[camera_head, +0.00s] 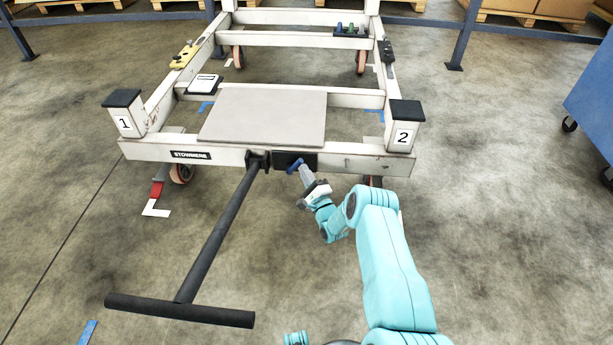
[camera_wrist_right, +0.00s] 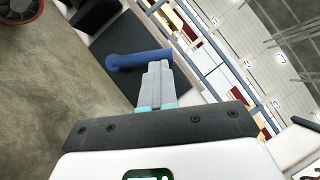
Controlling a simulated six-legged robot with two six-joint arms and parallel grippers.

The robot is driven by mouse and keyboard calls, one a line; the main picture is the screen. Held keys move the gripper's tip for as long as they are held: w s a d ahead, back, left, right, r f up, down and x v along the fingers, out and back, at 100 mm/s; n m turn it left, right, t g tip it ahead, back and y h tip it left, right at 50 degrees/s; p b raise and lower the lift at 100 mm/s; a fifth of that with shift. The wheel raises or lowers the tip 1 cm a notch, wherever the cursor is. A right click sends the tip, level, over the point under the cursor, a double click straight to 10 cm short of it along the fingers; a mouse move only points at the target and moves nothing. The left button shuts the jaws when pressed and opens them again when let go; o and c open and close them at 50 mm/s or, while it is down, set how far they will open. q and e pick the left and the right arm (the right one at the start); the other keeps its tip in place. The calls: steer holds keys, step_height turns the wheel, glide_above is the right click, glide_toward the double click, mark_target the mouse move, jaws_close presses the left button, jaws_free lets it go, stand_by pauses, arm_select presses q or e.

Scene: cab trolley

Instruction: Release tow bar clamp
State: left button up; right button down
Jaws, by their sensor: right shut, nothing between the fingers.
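The white trolley frame (camera_head: 350,155) has a black T-shaped tow bar (camera_head: 218,232) running down from a black bracket (camera_head: 258,160) on its front beam. To the right of the bracket is a dark plate (camera_head: 308,160) with a blue handle (camera_head: 294,166), the likely clamp lever. My right gripper (camera_head: 305,172) is at the blue handle with its grey fingers shut and empty. In the right wrist view the fingertips (camera_wrist_right: 158,68) overlap the end of the blue handle (camera_wrist_right: 135,60); I cannot tell whether they touch. My left gripper is not in view.
Posts marked 1 (camera_head: 123,118) and 2 (camera_head: 404,130) stand at the trolley's front corners. A grey panel (camera_head: 262,115) lies behind the front beam. A blue cabinet (camera_head: 592,95) is at the far right.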

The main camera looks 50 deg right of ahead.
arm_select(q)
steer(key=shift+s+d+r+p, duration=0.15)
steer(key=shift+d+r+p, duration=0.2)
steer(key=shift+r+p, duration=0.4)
arm_select(e)
steer(key=r+n, duration=0.1)
steer(key=w+r+n+g+y, duration=0.1)
steer(key=n, duration=0.1)
steer(key=w+a+r+n+g, duration=0.1)
steer(key=shift+r+n+y, duration=0.15)
steer(key=shift+n+y, duration=0.25)
steer(key=shift+w+a+r, duration=0.1)
steer(key=shift+w, duration=0.05)
